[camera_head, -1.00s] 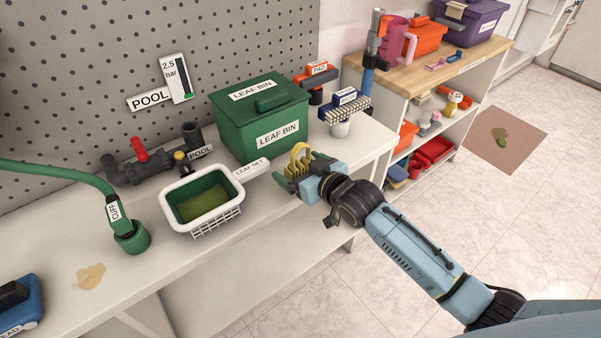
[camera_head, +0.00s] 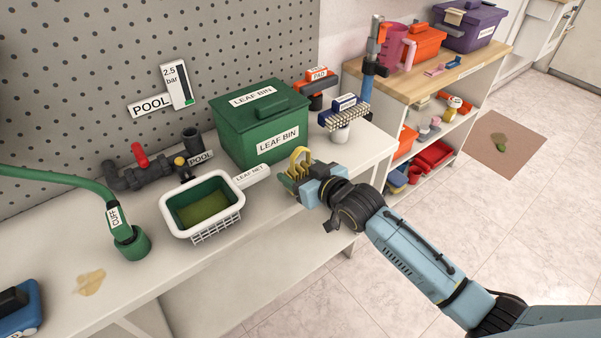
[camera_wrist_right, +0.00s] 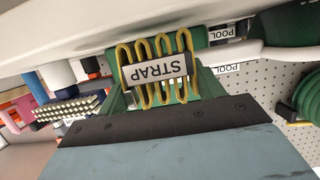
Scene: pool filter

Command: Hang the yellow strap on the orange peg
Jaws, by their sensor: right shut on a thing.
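The yellow strap (camera_head: 300,158) is a looped bundle held in my right gripper (camera_head: 299,180). In the right wrist view the strap (camera_wrist_right: 182,93) shows as several yellow loops with a white STRAP tag, between the green fingers. The right gripper is shut on it, above the white bench's front part, right of the white basket. I cannot clearly make out an orange peg. My left gripper is not in view.
The green leaf bin (camera_head: 262,122) stands behind the gripper, the white-rimmed basket (camera_head: 203,229) to its left. A brush (camera_head: 345,113) over a white cup stands at the bench's right end. A green hose (camera_head: 70,172) and grey pipes (camera_head: 125,177) lie left.

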